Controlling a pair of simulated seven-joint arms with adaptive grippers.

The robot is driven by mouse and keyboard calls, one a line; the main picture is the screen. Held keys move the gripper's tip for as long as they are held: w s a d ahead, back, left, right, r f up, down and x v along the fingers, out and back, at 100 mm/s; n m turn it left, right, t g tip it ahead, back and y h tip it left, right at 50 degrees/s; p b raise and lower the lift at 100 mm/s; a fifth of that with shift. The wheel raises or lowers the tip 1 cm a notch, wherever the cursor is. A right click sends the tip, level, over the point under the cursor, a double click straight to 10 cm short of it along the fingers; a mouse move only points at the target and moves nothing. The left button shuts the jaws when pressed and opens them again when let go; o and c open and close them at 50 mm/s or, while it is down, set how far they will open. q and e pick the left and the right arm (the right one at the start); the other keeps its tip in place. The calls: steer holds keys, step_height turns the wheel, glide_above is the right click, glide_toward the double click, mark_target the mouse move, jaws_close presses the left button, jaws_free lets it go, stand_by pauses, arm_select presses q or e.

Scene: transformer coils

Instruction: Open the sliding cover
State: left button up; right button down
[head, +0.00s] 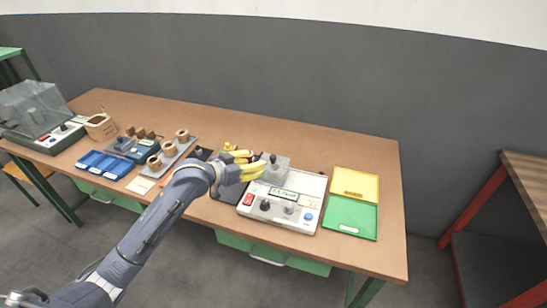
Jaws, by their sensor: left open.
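A white tester box (286,226) with a red switch, black knobs and a blue button stands right of the middle of the table. I take this to be the sliding cover. My left gripper (258,164) has yellow fingers and is open, at the cover's left side with its fingertips close to the knob. I cannot tell whether they touch it. The gripper hides part of the cover's left side. My right gripper is not in view.
A yellow tray (355,184) and a green tray (350,217) lie right of the box. Blue bins (105,164), a grey strip with wooden coils (171,156) and a clear-hooded machine (40,110) stand to the left. The table's back right is clear.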

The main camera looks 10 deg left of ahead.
mark_target(273, 156)
arm_select(q)
steer(key=x, duration=1.1)
steer(key=shift+w, duration=0.2)
steer(key=shift+c, duration=0.2)
jaws_close()
steer(key=shift+r, duration=0.15)
